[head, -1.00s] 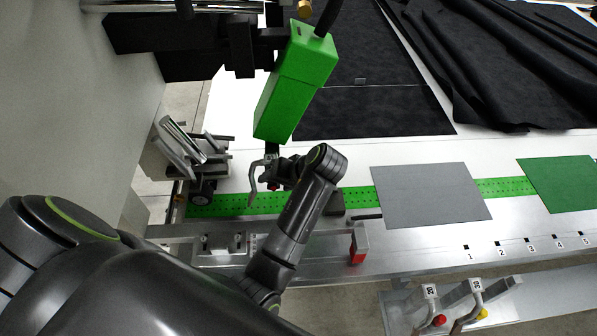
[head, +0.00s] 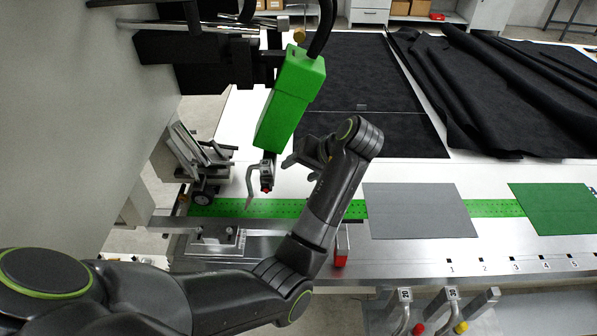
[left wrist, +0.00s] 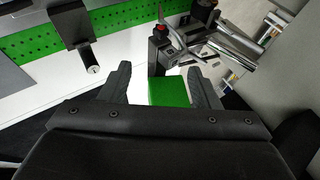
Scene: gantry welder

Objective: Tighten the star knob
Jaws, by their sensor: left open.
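I cannot clearly make out a star knob in either view. A small brass-coloured piece (head: 299,36) sits at the top of the green welding head (head: 290,98), but its shape is too small to tell. Below the head hangs a dark tool end with a red part (head: 266,187) and a curved grey lever (head: 250,187). My left gripper (head: 304,156) is open and empty, just right of the head's lower end and apart from it. In the left wrist view, the green head (left wrist: 168,92) shows beyond the gap between the two fingers. My right gripper is out of view.
A green perforated strip (head: 400,208) runs along the white table. A grey sheet (head: 418,210) and a green sheet (head: 556,208) lie on it. Black fabric (head: 480,85) is heaped behind. A grey wall panel (head: 90,120) stands at the left. Numbered levers (head: 405,310) are at the front.

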